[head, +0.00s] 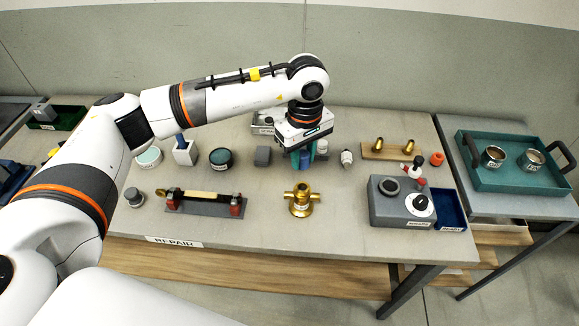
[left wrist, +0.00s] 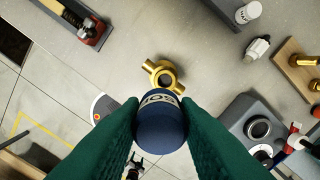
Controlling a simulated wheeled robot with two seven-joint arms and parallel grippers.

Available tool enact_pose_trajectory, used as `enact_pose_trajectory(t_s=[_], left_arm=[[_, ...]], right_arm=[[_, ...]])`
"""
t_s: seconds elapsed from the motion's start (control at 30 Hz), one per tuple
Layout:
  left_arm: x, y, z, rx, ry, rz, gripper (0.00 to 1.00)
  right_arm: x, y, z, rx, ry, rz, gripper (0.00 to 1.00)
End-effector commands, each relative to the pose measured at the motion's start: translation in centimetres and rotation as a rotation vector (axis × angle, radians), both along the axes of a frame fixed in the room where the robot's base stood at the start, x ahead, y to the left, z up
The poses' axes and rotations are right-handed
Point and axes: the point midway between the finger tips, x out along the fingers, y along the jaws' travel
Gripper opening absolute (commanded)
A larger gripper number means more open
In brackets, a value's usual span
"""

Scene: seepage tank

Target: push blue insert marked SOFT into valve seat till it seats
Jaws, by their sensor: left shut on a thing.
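My left gripper (head: 304,158) is shut on the blue insert (left wrist: 160,122), its green fingers on both sides of it. The insert's pale label shows in the left wrist view, with lettering partly legible as SOFT. The brass valve body (head: 301,200) stands on the bench, with two side arms and a round opening on top. In the left wrist view the valve (left wrist: 162,75) lies just beyond the insert, which covers part of its near side. In the head view the gripper holds the insert behind the valve, apart from it. My right gripper is not seen.
A grey box with a dial (head: 404,207) stands right of the valve. A rack with red ends (head: 205,203) lies to its left. The bench around the valve is clear.

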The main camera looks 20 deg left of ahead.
Motion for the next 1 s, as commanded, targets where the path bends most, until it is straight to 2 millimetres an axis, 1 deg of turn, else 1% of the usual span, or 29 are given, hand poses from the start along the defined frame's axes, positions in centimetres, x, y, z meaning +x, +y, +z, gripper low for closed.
enact_pose_trajectory(t_s=[0.13,0.27,0.3,0.43,0.47,0.67,0.77,1.0], left_arm=[[0.3,-0.1,0.1,0.001,-0.001,0.021,0.06],[0.3,-0.1,0.1,0.001,-0.001,0.02,0.06],[0.3,0.0,0.1,0.001,-0.001,0.019,0.23],[0.2,0.0,0.1,0.001,-0.001,0.018,0.02],[0.2,0.0,0.1,0.001,-0.001,0.018,0.01],[0.2,0.0,-0.5,0.001,0.0,0.018,0.01],[0.2,0.0,-1.3,0.0,0.001,0.019,0.01],[0.2,0.0,-4.1,0.002,0.002,0.022,0.01]], right_arm=[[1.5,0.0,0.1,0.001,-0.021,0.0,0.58],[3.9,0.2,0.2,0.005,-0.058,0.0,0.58],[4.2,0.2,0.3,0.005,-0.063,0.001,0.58],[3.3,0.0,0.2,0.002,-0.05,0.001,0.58],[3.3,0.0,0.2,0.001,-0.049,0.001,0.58],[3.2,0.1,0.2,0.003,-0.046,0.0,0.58],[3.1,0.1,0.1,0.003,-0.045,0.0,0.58],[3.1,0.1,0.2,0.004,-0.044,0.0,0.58]])
